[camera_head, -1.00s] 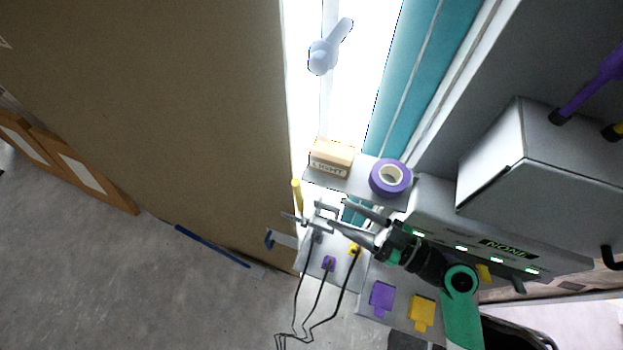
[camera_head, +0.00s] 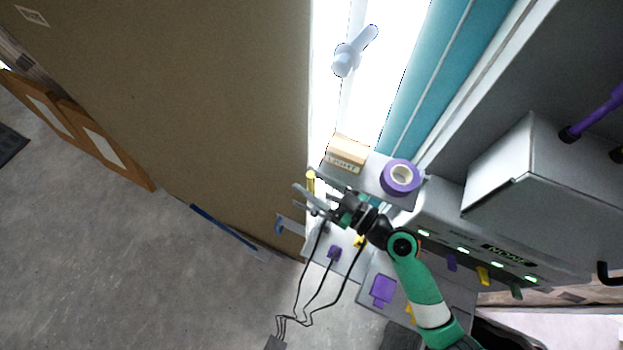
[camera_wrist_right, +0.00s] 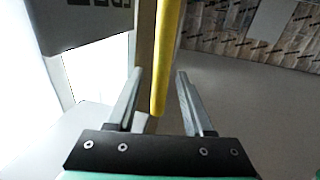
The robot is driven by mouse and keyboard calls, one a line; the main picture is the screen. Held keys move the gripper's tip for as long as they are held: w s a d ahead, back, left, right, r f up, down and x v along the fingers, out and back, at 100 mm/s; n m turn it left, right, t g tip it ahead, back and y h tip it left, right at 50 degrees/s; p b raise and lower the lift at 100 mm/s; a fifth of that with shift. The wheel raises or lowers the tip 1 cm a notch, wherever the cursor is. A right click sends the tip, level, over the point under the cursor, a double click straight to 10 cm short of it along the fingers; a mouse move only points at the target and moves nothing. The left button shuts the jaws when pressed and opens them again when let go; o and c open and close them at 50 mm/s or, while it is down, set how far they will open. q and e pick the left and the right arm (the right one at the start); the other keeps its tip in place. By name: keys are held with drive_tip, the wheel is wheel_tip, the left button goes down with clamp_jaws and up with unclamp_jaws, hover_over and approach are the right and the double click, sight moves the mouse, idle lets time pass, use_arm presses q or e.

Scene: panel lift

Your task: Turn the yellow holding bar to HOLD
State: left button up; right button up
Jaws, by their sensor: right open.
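The yellow holding bar (camera_head: 311,183) shows as a short upright piece at the right edge of the large brown panel (camera_head: 200,110). In the right wrist view the bar (camera_wrist_right: 166,60) comes down from the top, and its lower end lies between the two fingers. My right gripper (camera_head: 303,198) is open at the bar, and it also shows open in the right wrist view (camera_wrist_right: 160,95). I cannot tell whether a finger touches the bar. No HOLD marking is readable. My left gripper is not in view.
A tan block marked LIGHT (camera_head: 347,153) and a purple tape roll (camera_head: 400,178) sit on a grey shelf beside the gripper. Black cables (camera_head: 312,290) hang below. A grey box (camera_head: 525,165) stands at the right. Open floor lies at the lower left.

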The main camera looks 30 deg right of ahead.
clamp_jaws()
idle(1.4)
